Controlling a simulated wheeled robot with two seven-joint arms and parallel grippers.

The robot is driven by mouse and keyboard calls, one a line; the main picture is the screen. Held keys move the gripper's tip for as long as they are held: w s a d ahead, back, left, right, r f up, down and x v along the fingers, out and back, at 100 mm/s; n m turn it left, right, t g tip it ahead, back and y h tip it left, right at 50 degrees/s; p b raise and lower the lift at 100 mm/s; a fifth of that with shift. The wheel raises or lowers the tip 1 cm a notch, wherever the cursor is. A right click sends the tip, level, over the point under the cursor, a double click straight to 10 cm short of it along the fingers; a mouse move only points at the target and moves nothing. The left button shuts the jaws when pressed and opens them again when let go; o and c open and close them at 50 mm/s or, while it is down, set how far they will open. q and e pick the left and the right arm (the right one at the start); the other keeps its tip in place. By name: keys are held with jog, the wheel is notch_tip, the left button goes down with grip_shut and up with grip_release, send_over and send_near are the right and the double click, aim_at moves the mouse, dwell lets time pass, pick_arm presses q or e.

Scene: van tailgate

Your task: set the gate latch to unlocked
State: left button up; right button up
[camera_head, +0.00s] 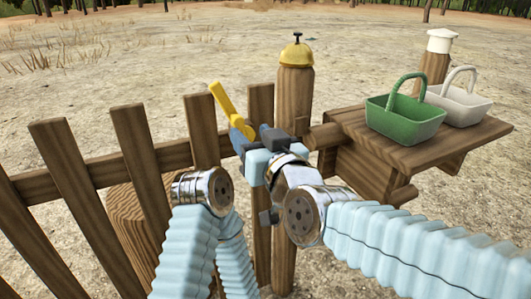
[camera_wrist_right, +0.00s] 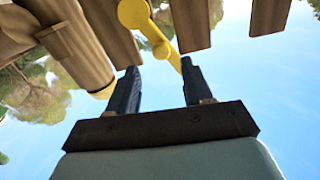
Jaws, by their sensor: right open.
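The gate latch is a yellow lever (camera_head: 228,108) on the wooden gate, tilted with its upper end to the left. Its lower end is hidden behind my right gripper (camera_head: 249,136). In the right wrist view the lever (camera_wrist_right: 150,28) slants past the fingertips, its narrow end close to the right-hand finger. My right gripper (camera_wrist_right: 158,80) is open, its two dark fingers apart; I cannot tell whether either touches the lever. My left arm's wrist shows in the head view, low and left of the right gripper, but its fingers do not show.
A post with a yellow bell (camera_head: 297,54) stands just right of the gate. A wooden shelf (camera_head: 349,122) on the right holds a green basket (camera_head: 404,123) and a white basket (camera_head: 463,105). Fence slats (camera_head: 75,185) fill the left. Bare ground lies beyond.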

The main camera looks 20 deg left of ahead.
jog(key=v, duration=0.6)
jog(key=shift+s, duration=0.1)
